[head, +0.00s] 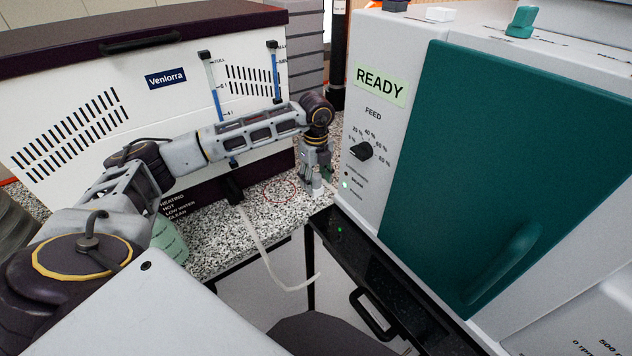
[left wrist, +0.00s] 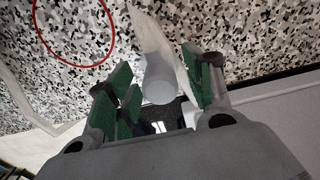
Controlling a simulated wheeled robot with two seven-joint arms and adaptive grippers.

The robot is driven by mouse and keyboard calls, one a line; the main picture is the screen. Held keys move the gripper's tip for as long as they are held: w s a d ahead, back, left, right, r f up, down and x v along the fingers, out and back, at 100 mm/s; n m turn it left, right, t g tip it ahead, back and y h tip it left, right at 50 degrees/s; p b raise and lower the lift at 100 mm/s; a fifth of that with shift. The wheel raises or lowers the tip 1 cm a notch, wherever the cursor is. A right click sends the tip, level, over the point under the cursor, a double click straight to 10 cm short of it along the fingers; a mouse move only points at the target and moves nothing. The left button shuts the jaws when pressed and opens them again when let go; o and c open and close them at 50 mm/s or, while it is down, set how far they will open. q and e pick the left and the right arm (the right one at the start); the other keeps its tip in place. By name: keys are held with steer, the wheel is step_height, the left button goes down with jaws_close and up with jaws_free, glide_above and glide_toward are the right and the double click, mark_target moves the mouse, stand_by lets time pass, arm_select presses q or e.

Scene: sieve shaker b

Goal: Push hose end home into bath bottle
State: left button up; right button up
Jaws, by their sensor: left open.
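My left gripper (head: 316,180) points down over the speckled counter beside the white cabinet with the READY label. In the left wrist view its green-padded jaws (left wrist: 163,95) stand apart. A pale, smooth cylinder (left wrist: 157,82) lies between them; I cannot tell whether the jaws touch it or what it is. It shows small and pale at the fingertips in the head view (head: 318,186). A white hose (head: 257,243) runs from a dark fitting under the Venlorra unit over the counter edge, its end (head: 317,277) hanging free.
A red ring (head: 280,190) is marked on the counter left of my gripper. The Venlorra unit (head: 120,90) stands behind my arm. The READY cabinet with its green door (head: 500,150) is close on the right. A dark ledge (head: 370,270) lies before it.

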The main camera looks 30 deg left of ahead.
arm_select(q)
steer(key=c, duration=0.5)
jaws_close()
steer(key=shift+r, duration=0.15)
arm_select(e)
steer(key=shift+s+r, duration=0.1)
steer(key=shift+s, duration=0.25)
arm_select(q)
steer(key=shift+r+p, duration=0.3)
arm_select(e)
steer(key=shift+r, duration=0.2)
arm_select(q)
steer(key=shift+r+p, duration=0.3)
steer(key=shift+r, duration=0.3)
arm_select(e)
steer(key=shift+w+r, duration=0.45)
steer(key=shift+w, duration=0.35)
arm_select(q)
steer(key=shift+r, duration=0.1)
arm_select(e)
steer(key=shift+s, duration=0.1)
